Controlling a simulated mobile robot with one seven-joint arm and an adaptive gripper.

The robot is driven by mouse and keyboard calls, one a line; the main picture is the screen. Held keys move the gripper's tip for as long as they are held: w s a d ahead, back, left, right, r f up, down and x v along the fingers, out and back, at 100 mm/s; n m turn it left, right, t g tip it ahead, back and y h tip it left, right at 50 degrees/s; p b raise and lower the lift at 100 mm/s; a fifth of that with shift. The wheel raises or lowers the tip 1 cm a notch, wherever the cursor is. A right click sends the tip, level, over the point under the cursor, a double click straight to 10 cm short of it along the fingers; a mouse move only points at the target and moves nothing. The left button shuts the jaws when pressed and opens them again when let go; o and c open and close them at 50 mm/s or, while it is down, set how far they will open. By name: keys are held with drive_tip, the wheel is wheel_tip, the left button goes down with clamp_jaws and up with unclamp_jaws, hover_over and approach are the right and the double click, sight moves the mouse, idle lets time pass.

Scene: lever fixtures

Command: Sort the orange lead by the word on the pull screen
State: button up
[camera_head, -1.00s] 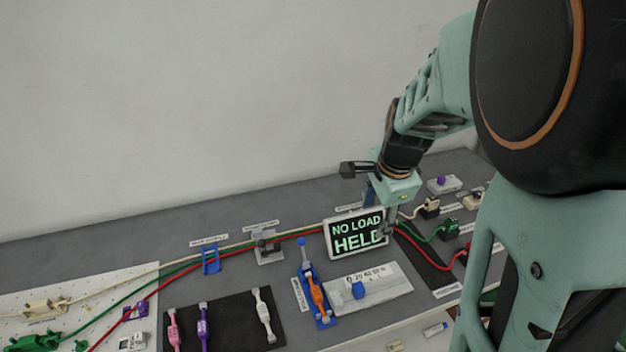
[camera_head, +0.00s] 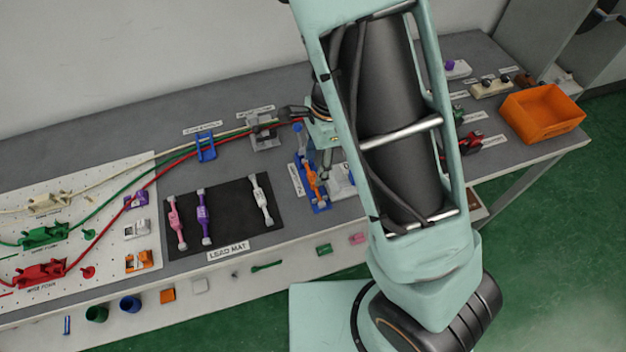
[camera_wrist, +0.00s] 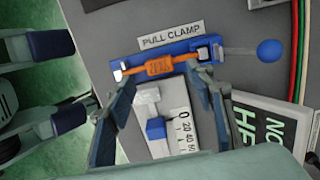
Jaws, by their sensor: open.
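The orange lead (camera_head: 312,183) lies in the blue pull clamp (camera_head: 300,150). In the wrist view the orange lead (camera_wrist: 158,66) spans the pull clamp (camera_wrist: 188,46), which has a ball-ended lever (camera_wrist: 270,52). My gripper (camera_wrist: 158,82) is open, its fingers apart over the lead's near side; contact cannot be told. My gripper (camera_head: 324,166) is beside the clamp in the head view, partly hidden by my arm. The pull screen (camera_wrist: 258,128) is cut off in the wrist view, showing "NO" and "HE"; earlier it read "NO LOAD HELD".
A lead mat (camera_head: 235,222) holds pink, purple and white leads. A pegboard (camera_head: 90,195) with wires and coloured fixtures is at left. An orange bin (camera_head: 542,112) stands at the far right of the bench. A scale plate (camera_wrist: 186,128) with a blue slider is beside the clamp.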

sight(313, 178)
drive_tip(key=f, duration=0.4)
drive_tip(key=shift+s+a+f+b, duration=0.1)
drive_tip(key=shift+a+f+b, duration=0.15)
drive_tip(key=shift+b, duration=0.05)
drive_tip(key=shift+c, duration=0.3)
drive_tip(key=c, duration=1.2)
drive_tip(key=shift+r, duration=0.1)
drive_tip(key=shift+r, duration=0.1)
